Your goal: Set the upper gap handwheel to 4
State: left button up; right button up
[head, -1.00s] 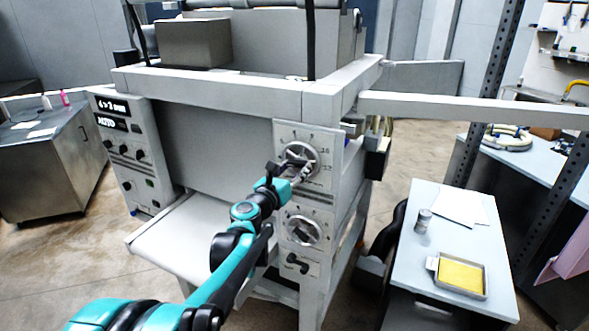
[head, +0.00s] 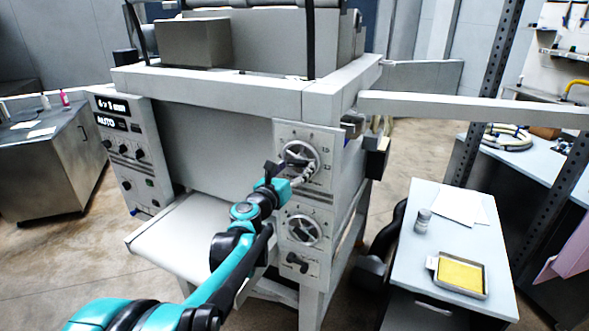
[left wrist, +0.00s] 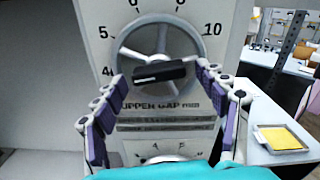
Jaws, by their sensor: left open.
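The upper gap handwheel (head: 300,154) is a grey spoked wheel on the machine's right front panel. In the left wrist view the upper gap handwheel (left wrist: 126,53) has a black bar-shaped grip (left wrist: 160,73) across its lower part. Dial numbers around it include 4 at lower left, 5, 6 and 10. My left gripper (head: 289,172) is at the wheel's lower front. In the left wrist view my left gripper (left wrist: 163,80) is open, with one finger on each side of the black grip. I cannot tell whether they touch it. My right gripper is not in view.
A second handwheel (head: 303,230) and a small black handle (head: 297,262) sit below on the same panel. A sloping tray (head: 165,240) juts out at left. A side table (head: 400,275) with a yellow-filled tray (head: 487,284) stands at right.

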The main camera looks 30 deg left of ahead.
pick_arm(q)
jog(key=shift+s, duration=0.1)
jog(key=s+d, duration=0.1)
jog(key=s, duration=1.1)
jog(key=shift+w, duration=0.1)
jog(key=s+d+f+m+g+h+b, duration=0.2)
jog(key=s+d+f+m+g+b, duration=0.15)
jog(key=d+f+m, duration=0.6)
jog(key=s+d+f+m+g+h+b, duration=0.25)
jog(key=d+f+m+b, duration=0.25)
jog(key=d+f+m, duration=0.5)
jog(key=s+f+m+g+y+b, duration=0.1)
jog(key=s+f+m+g+b, duration=0.1)
jog(key=s+f+m, duration=0.3)
jog(key=s+f+m+g+y+b, duration=0.2)
jog(key=s+f+m+g+b, duration=0.1)
jog(key=f+m, duration=0.7)
jog(key=s+m+b, duration=0.1)
jog(key=s+m, duration=0.1)
jog(key=m, duration=0.2)
jog(key=shift+s+d+f+b, duration=0.2)
jog(key=shift+s+d+b, duration=0.1)
jog(key=shift+s+d, duration=0.1)
